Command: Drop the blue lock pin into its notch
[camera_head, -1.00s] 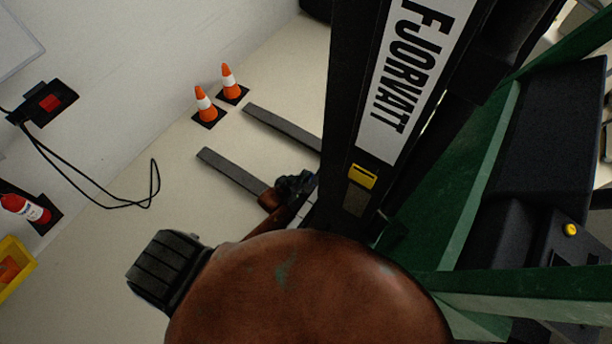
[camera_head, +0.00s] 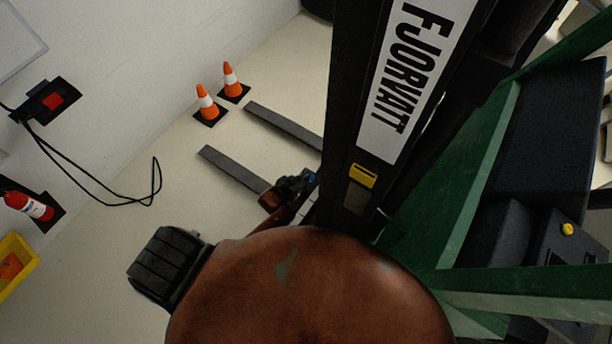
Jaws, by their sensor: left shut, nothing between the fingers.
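My left gripper (camera_head: 303,182) is small and dark in the head view, low beside the black mast and at the inner end of the forks. It is shut, with nothing seen in its fingers. A small blue patch (camera_head: 311,175) shows at its tip; it may be the blue lock pin, but it is too small to be sure. The notch cannot be made out. My large brown arm link hides the lower middle of the view. My right gripper is not in view.
A forklift with a black mast (camera_head: 345,110) and green frame (camera_head: 455,215) fills the right. Two grey forks (camera_head: 232,168) reach left over pale floor. Two orange cones (camera_head: 207,104), a fire extinguisher (camera_head: 30,205), a yellow bin (camera_head: 14,266) and a black cable (camera_head: 100,190) lie left.

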